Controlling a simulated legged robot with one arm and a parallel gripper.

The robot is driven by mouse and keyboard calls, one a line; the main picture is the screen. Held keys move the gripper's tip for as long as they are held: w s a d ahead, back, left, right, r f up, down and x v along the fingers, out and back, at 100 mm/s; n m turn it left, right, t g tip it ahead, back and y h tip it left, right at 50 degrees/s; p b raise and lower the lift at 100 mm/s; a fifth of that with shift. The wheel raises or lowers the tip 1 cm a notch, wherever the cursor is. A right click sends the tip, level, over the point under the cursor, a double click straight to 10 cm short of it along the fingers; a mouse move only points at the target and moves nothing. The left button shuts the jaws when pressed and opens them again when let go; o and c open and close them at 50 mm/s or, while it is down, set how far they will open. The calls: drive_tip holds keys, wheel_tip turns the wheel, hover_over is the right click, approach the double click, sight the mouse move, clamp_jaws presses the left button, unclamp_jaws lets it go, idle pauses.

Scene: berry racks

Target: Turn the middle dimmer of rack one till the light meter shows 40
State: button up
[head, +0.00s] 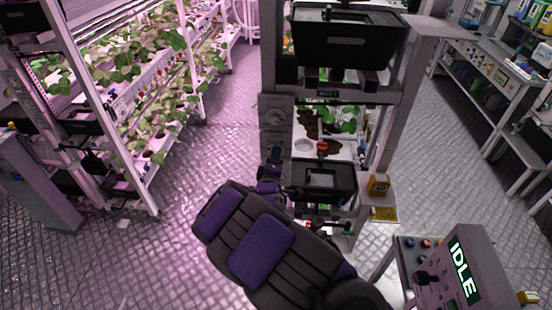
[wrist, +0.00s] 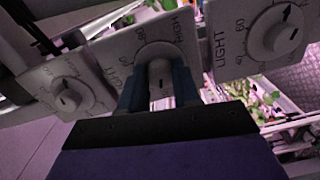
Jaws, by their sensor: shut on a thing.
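In the wrist view three dimmer dials sit in a row on white plates with printed numbers. My gripper (wrist: 160,92) is shut on the middle dimmer's knob (wrist: 158,72), one blue finger on each side. Its pointer and most of its lower scale are hidden by the fingers. The left dial (wrist: 69,97) and right dial (wrist: 278,37), marked LIGHT, are free. In the head view my gripper (head: 270,160) is at the left post of rack one (head: 327,93), below a free dial (head: 275,115). A small yellow device (head: 378,184), possibly the light meter, stands on a side ledge; its reading is illegible.
A console (head: 462,265) showing IDLE stands at the lower right. Black crates (head: 348,42) and plants are in the rack. A plant rack (head: 130,95) stands at the left and a shelf bench (head: 490,75) at the right.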

drive_tip(key=shift+a+n, duration=0.15)
drive_tip(key=shift+n, duration=0.75)
drive_tip(key=shift+f, duration=0.1)
drive_tip(key=o, duration=1.1)
drive_tip(key=shift+a, duration=0.25)
drive_tip(key=shift+c, duration=0.2)
drive_tip(key=shift+d, duration=0.1)
drive_tip(key=s+a+p, duration=0.1)
drive_tip(key=s+p, duration=0.6)
drive_tip(key=s, duration=1)
drive_tip(key=shift+s+a+p, duration=0.15)
drive_tip(key=shift+p, duration=0.15)
